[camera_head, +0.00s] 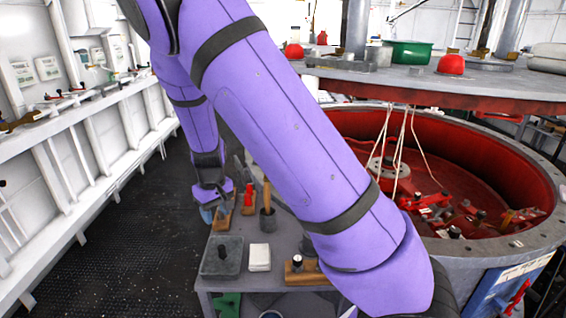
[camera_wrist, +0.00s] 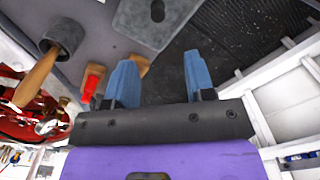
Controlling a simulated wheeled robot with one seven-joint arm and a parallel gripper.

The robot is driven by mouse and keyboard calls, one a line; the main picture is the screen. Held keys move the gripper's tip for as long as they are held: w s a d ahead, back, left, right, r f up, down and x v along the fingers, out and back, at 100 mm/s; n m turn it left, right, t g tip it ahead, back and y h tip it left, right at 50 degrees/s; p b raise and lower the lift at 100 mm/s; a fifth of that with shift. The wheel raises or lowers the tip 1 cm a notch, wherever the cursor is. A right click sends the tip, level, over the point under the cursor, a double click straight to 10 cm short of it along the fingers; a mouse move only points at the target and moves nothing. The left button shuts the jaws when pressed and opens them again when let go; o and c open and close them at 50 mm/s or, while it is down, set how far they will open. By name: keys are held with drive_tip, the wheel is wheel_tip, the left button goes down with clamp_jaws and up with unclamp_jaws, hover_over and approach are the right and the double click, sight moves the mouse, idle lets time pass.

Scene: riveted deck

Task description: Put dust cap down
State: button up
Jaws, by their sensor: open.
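My gripper (camera_head: 206,214) hangs at the far left end of the low grey table (camera_head: 284,232). In the wrist view its two blue fingers (camera_wrist: 160,78) are apart, with nothing visible between them. A small red piece (camera_head: 248,194) stands on the table just right of my gripper; it also shows in the wrist view (camera_wrist: 92,84), left of the fingers. I cannot tell whether this piece is the dust cap. A wooden block (camera_head: 222,218) lies by the fingers, partly hidden by them.
A large red-lined drum (camera_head: 500,175) is at right. Dark floor (camera_head: 110,240) lies clear at left.

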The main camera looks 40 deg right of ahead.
drive_tip(key=s+d+r+t+y, duration=0.1)
drive_tip(key=s+d+r+t, duration=0.1)
drive_tip(key=s+r, duration=0.95)
drive_tip(key=s+d+r+t+y, duration=0.1)
drive_tip(key=s+d+r, duration=0.1)
drive_tip(key=s+r, duration=0.95)
drive_tip(key=s+d+r+m+t+h, duration=0.1)
drive_tip(key=s+d+r+t+h, duration=0.1)
drive_tip(key=s+r, duration=0.3)
drive_tip(key=shift+s+r+m, duration=0.3)
drive_tip(key=shift+s, duration=0.6)
